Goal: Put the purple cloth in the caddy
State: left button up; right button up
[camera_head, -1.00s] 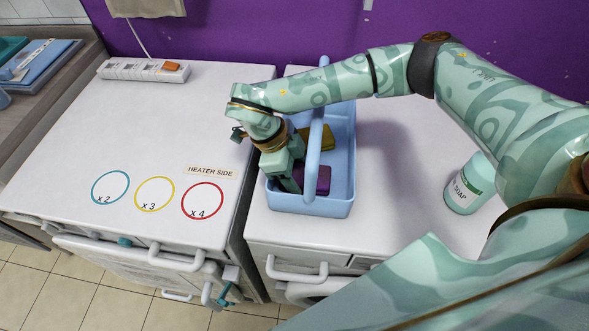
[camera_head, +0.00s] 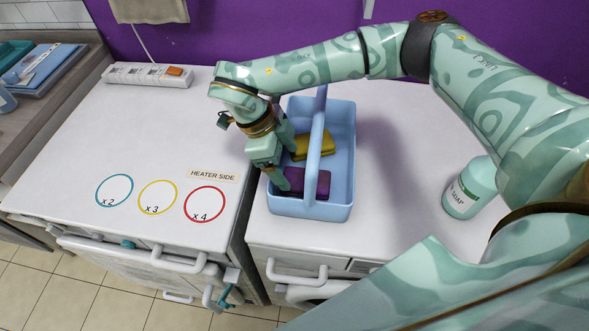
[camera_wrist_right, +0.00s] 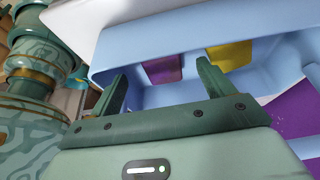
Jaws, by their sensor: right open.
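The purple cloth (camera_head: 313,184) lies inside the light blue caddy (camera_head: 341,165), in its front part under the handle. It also shows in the right wrist view (camera_wrist_right: 163,69), beyond my fingers. A yellow cloth (camera_head: 315,144) lies in the caddy behind it. My right gripper (camera_head: 286,163) is open and empty, over the caddy's left side, with its fingertips near the purple cloth's left edge. In the right wrist view its two fingers (camera_wrist_right: 163,82) stand apart with nothing between them. My left gripper is out of view.
The caddy stands on a white cabinet top (camera_head: 390,175). A soap bottle (camera_head: 470,188) stands to its right. A power strip (camera_head: 147,75) lies at the back left. The left top, with three coloured rings, is mostly clear.

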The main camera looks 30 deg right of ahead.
jog(key=v, duration=0.6)
jog(key=shift+w+a+r+p, duration=0.1)
jog(key=shift+r+p, duration=0.15)
jog(key=shift+p, duration=0.15)
